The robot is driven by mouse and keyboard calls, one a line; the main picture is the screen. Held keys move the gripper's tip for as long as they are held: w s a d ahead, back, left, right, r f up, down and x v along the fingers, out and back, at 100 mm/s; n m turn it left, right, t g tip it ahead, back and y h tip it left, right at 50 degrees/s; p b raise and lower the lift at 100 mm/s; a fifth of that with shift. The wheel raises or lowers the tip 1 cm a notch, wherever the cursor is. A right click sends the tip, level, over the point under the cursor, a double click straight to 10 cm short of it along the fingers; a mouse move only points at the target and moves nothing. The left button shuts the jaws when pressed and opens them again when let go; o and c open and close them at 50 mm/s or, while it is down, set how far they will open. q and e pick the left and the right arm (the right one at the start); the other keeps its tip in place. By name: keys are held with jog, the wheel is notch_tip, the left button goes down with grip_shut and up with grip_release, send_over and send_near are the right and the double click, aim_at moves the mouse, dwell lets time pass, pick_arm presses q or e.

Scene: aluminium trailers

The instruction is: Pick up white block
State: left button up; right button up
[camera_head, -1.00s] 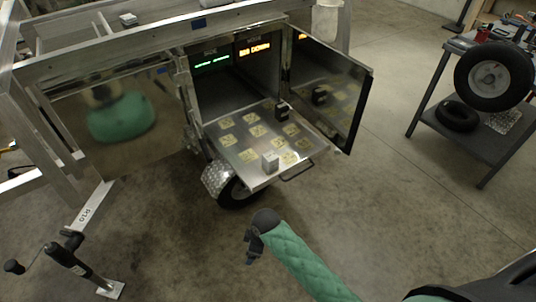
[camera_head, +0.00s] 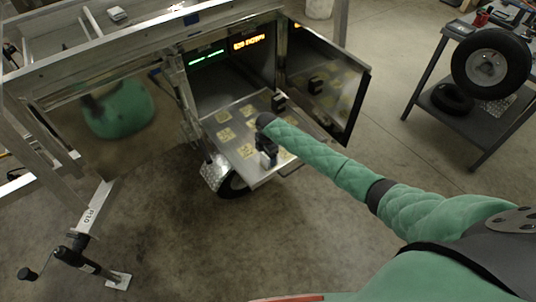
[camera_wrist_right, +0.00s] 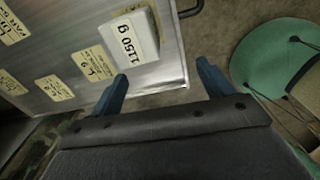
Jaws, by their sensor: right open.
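The white block (camera_wrist_right: 132,37), marked "1150 g", stands on the metal shelf (camera_wrist_right: 165,75) near its edge in the right wrist view. My right gripper (camera_wrist_right: 161,71) is open and empty, its two blue fingers apart. The block is ahead of the fingers and to the left of the middle of the gap, not between them. In the head view my right gripper (camera_head: 268,160) is over the front part of the shelf (camera_head: 258,178) and hides most or all of the block. My left gripper is not in view.
A black block (camera_head: 278,102) stands farther back on the shelf, among several yellow labels (camera_head: 246,109). An open mirrored door (camera_head: 330,80) bounds the shelf on the right. A handle (camera_wrist_right: 190,8) sticks out at the shelf's edge.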

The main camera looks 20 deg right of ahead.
aim_at(265, 161)
jog(key=w+d, duration=0.3)
jog(key=shift+w+r, duration=0.15)
jog(key=shift+r, duration=0.05)
jog(key=shift+w+d+f+n+b, duration=0.15)
jog(key=shift+w+f+n+b, duration=0.2)
jog(key=shift+f+b, duration=0.6)
jog(key=shift+b, duration=0.25)
jog(key=shift+f, duration=0.15)
notch_tip(265, 161, down, 2)
jog(key=shift+f+p, duration=0.1)
jog(key=shift+p, duration=0.35)
jog(key=shift+f+p, duration=0.3)
jog(key=shift+f, duration=0.05)
jog(key=f+p, duration=0.1)
jog(key=f, duration=0.1)
jog(key=a+f, duration=0.1)
jog(key=shift+s+f+p, duration=0.1)
jog(key=shift+f+p, duration=0.25)
jog(key=shift+p, duration=0.05)
jog(key=shift+d+f, duration=0.1)
jog(key=shift+f, duration=0.4)
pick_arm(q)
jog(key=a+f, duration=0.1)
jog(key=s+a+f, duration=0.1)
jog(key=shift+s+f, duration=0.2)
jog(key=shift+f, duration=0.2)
